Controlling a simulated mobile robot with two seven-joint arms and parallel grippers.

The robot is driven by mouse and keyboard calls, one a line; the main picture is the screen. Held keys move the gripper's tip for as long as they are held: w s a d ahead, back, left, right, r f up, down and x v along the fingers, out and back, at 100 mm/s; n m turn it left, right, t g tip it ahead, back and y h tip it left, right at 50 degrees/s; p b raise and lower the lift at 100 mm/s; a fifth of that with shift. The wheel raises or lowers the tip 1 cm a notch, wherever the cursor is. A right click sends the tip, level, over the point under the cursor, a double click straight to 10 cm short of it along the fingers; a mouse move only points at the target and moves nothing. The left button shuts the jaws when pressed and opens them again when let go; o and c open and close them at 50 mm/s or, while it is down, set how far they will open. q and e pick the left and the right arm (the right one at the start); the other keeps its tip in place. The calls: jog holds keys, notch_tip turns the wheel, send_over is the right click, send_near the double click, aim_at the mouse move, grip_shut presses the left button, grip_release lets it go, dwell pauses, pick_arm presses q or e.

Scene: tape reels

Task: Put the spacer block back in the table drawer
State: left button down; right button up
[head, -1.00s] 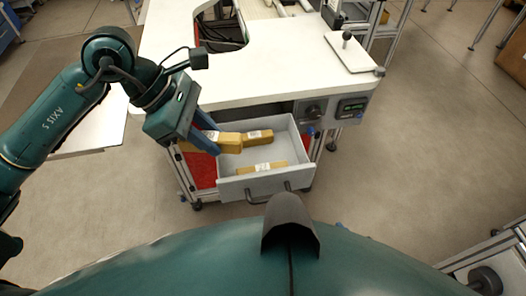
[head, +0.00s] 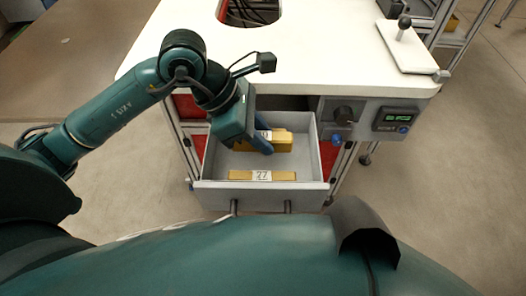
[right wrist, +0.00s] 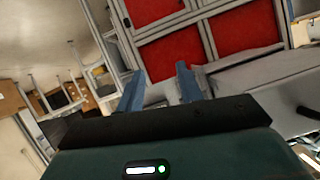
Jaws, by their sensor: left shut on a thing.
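The open table drawer (head: 304,163) is a light grey tray below the tabletop. My left gripper (head: 264,145) reaches into the drawer area from the left, with its blue fingers pointing down. It is shut on a yellow spacer block (head: 278,148) near the back of the drawer; the fingers and wrist hide its left part. Whether it touches the drawer floor, I cannot tell. Another yellow block (head: 284,134) shows just behind it, partly covered. A labelled yellow block (head: 262,176) lies along the drawer's front wall. My right gripper (right wrist: 160,90) has its blue fingers apart with nothing between them.
The white tabletop (head: 310,55) overhangs the back of the drawer. A plate with a black-knobbed lever (head: 404,45) lies on the tabletop. In the right wrist view, red panels (right wrist: 172,55) fill a metal frame.

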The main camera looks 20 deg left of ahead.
aim_at(262, 162)
pick_arm(q)
notch_tip(262, 162, down, 4)
jog(key=shift+r, duration=0.1)
jog(key=shift+f, duration=0.4)
pick_arm(e)
jog(key=shift+d+r, duration=0.1)
pick_arm(q)
jog(key=shift+f+b, duration=0.35)
jog(key=shift+b, duration=0.2)
jog(key=c, duration=1.5)
grip_release()
jog(key=shift+r, duration=0.15)
pick_arm(e)
jog(key=shift+d, duration=0.2)
